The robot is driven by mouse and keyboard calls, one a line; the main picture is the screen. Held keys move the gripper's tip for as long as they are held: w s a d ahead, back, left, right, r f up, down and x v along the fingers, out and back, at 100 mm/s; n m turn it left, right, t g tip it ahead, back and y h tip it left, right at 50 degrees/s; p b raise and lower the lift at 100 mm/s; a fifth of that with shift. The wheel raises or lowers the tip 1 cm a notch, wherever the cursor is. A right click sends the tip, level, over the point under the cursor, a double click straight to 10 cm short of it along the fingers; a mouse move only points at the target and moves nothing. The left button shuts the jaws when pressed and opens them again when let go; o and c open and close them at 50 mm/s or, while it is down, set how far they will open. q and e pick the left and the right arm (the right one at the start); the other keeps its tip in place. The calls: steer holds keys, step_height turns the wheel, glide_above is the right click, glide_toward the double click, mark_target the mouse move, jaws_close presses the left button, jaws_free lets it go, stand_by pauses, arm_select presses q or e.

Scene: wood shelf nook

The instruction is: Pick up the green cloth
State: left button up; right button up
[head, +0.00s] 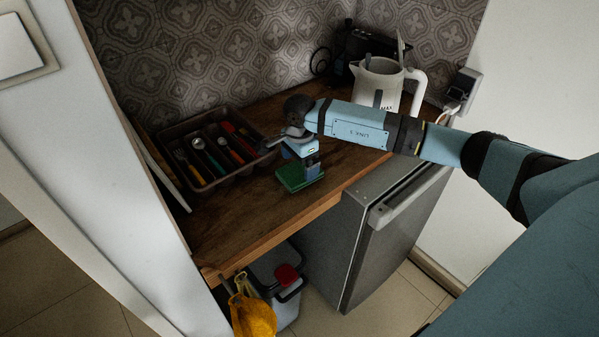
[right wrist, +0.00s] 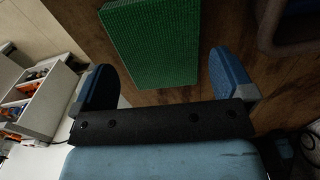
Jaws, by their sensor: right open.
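The green cloth (head: 291,180) lies on the wooden counter (head: 235,222) near its front edge, looking like a flat, ribbed, folded rectangle. My right gripper (head: 306,166) is directly above it, pointing down, and partly covers it in the head view. In the right wrist view, the cloth (right wrist: 158,45) is seen ahead of the gripper (right wrist: 160,72), whose two blue fingers stand wide apart with nothing between them. Whether the fingertips touch the cloth I cannot tell. My left gripper is not in view.
A cutlery tray (head: 207,184) with several utensils stands left of the cloth.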

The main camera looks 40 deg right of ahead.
mark_target(299, 170)
step_height(299, 170, down, 3)
steer(key=c, duration=0.6)
steer(key=shift+r, duration=0.1)
step_height(299, 170, up, 20)
steer(key=shift+b, duration=0.6)
stand_by(0.6)
